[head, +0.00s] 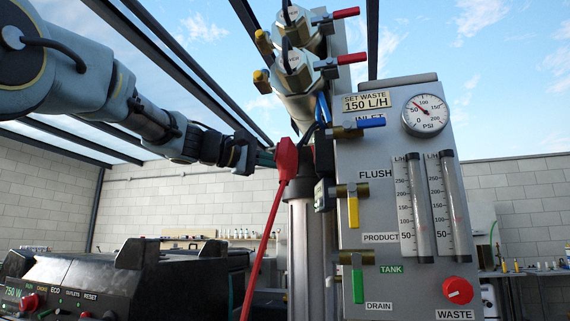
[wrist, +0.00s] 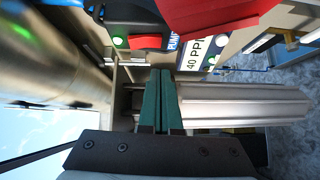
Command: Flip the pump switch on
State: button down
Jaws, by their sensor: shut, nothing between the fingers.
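The pump switch (wrist: 146,42) is a red rocker in the wrist view, with a lit green light (wrist: 120,42) to its left and a partly hidden PUMP label (wrist: 173,42) to its right. My gripper (wrist: 161,72) has its green fingers shut together with nothing between them. The fingertips appear just below the switch in that picture; I cannot tell whether they touch its panel. In the head view my gripper (head: 266,158) points right, close to a red plug-like part (head: 287,158). I cannot make out the pump switch in the head view.
A red part (wrist: 215,15) crowds the top of the wrist view beside a 40 PPM label (wrist: 191,54). A grey valve panel (head: 383,215) stands right, a black power unit (head: 115,280) lower left.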

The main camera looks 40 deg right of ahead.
jog(key=b+v, duration=0.3)
jog(key=v, duration=0.7)
jog(key=shift+w+f, duration=0.25)
jog(key=shift+f, duration=0.4)
jog(key=shift+a, duration=0.1)
jog(key=w+a+f+n+t+y+p, duration=0.1)
jog(key=w+a+f+n+t+y, duration=0.25)
jog(key=f, duration=0.65)
jog(key=w+a+f+t+y+p, duration=0.1)
jog(key=w+a+f+y, duration=0.35)
jog(key=f, duration=0.65)
jog(key=w+a+f+n+t+y, duration=0.1)
jog(key=w+a+f+t, duration=0.1)
jog(key=w+a+f, duration=0.6)
jog(key=s+a+f+m+y+p, duration=0.1)
jog(key=s+a+f+y, duration=0.3)
jog(key=s+a+f, duration=0.3)
jog(key=s+a+f+m+g+y+p, duration=0.1)
jog(key=s+a+f+y, duration=0.3)
jog(key=a+f, duration=1.2)
jog(key=s+f+p, duration=0.1)
jog(key=s, duration=0.2)
jog(key=shift+a+m, duration=0.25)
jog(key=shift+m, duration=0.1)
